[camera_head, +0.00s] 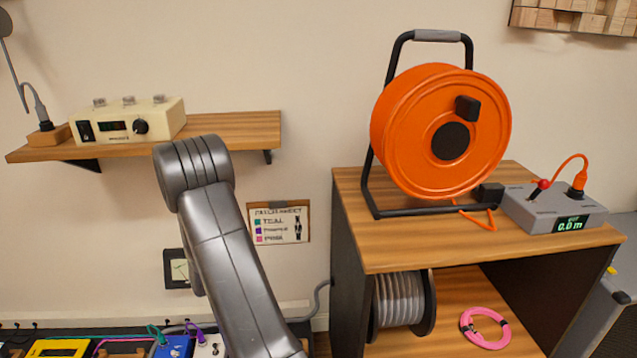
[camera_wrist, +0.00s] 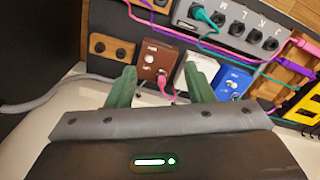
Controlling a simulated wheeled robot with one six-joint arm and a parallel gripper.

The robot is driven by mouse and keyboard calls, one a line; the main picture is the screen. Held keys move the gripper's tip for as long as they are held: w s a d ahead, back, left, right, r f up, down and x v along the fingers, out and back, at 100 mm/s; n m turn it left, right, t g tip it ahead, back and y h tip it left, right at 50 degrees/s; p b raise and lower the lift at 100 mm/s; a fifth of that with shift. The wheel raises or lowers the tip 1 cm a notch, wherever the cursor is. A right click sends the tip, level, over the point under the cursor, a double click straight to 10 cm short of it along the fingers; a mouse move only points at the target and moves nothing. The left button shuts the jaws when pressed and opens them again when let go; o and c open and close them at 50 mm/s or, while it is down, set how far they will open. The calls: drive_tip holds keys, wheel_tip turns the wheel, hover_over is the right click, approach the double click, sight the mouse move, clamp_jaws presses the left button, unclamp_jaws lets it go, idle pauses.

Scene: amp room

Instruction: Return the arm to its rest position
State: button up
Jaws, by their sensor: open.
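My arm rises from the lower middle of the head view, its grey elbow in front of the wall shelf's right part. My gripper (camera_wrist: 160,88) shows in the wrist view, with its two green fingers spread apart and nothing between them touching both. Beyond the fingertips are a brown pedal (camera_wrist: 160,58) with a pink plug at its lower edge, a white pedal (camera_wrist: 203,66) partly hidden by the right finger, and a blue pedal (camera_wrist: 233,83). The gripper is not visible in the head view.
A wall shelf (camera_head: 240,127) bears a cream device (camera_head: 160,117). At right, a wooden cabinet (camera_head: 390,255) bears an orange cable reel (camera_head: 405,125) and a grey meter box (camera_head: 545,212). A grey patch strip (camera_wrist: 235,28) with teal and purple cables lies beyond the pedals.

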drive_tip(key=shift+w+d+r+m, duration=0.2)
drive_tip(key=shift+d+r+m, duration=0.1)
drive_tip(key=shift+d+r, duration=0.35)
drive_tip(key=shift+r, duration=0.1)
